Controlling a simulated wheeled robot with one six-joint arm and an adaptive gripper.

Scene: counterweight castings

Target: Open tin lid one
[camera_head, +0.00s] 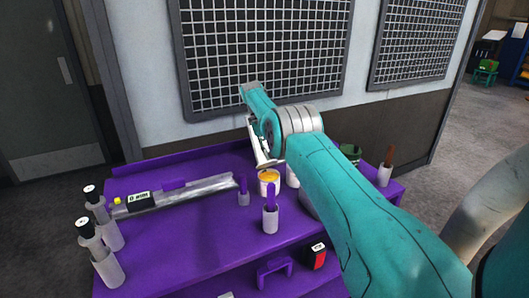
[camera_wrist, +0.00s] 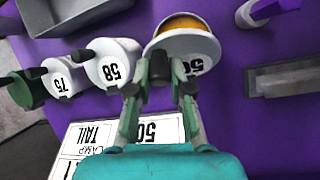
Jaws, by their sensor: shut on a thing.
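A white tin (camera_wrist: 207,48) marked with a partly hidden number, perhaps 50, is at the top middle of the wrist view. Its orange-yellow inside shows at the top, and the tin also appears in the head view (camera_head: 268,187). My gripper (camera_wrist: 160,88) is at the tin's near side, its two fingers around a dark part at the rim that looks like the lid's tab. The fingers hide much of this part, so I cannot tell the lid's exact angle. In the head view my gripper (camera_head: 262,158) stands just behind and left of the tin.
White tins marked 58 (camera_wrist: 113,64) and 75 (camera_wrist: 62,78) and a green tin (camera_wrist: 24,90) stand to the left in the wrist view. A printed card (camera_wrist: 95,145) lies in front.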

